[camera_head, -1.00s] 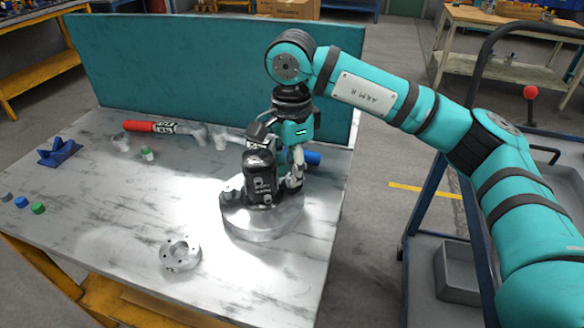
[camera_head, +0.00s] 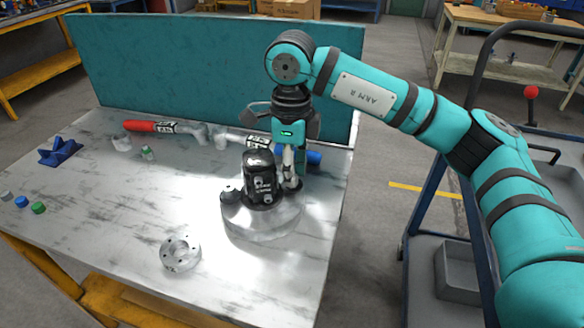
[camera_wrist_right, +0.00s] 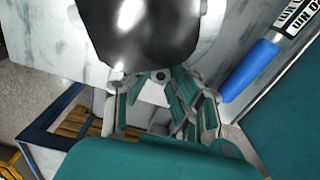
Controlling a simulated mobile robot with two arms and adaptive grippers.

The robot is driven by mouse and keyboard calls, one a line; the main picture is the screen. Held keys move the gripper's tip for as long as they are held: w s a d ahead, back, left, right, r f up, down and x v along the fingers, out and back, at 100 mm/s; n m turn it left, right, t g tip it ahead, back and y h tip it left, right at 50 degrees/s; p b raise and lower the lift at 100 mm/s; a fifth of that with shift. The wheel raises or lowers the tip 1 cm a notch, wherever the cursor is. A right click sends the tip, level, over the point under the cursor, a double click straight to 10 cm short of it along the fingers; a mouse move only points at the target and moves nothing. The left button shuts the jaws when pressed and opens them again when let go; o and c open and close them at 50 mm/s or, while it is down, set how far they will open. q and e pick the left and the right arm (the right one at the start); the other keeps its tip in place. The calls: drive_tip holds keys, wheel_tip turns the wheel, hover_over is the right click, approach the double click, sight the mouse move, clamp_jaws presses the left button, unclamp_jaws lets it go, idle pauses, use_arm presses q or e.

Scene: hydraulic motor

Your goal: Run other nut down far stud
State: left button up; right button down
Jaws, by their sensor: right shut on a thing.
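The black hydraulic motor (camera_head: 258,176) stands upright on a round metal base (camera_head: 262,222) on the table. My right gripper (camera_head: 290,182) points down at the motor's far right side, by its flange. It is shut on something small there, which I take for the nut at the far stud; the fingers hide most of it. In the right wrist view the fingers (camera_wrist_right: 160,88) close around a small dark round end (camera_wrist_right: 160,76) beside the motor body (camera_wrist_right: 140,30). The stud's thread cannot be made out. My left gripper is not in view.
A metal ring flange (camera_head: 180,253) lies at the table's front. A red-handled tool (camera_head: 140,126) and a blue-handled tool (camera_head: 314,158) lie toward the back, before a teal panel (camera_head: 200,70). A blue holder (camera_head: 58,151) and small caps (camera_head: 37,208) are at left.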

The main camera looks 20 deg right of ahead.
drive_tip(key=shift+w+r, duration=0.1)
drive_tip(key=c, duration=1.4)
unclamp_jaws()
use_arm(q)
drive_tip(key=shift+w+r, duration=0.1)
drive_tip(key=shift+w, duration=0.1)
use_arm(e)
drive_tip(key=shift+n, duration=0.6)
drive_tip(key=n+b, duration=0.1)
drive_tip(key=n, duration=0.2)
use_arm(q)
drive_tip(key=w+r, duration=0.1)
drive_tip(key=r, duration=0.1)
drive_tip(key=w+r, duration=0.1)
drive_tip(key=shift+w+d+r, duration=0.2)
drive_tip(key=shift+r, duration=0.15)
use_arm(e)
drive_tip(key=n, duration=0.6)
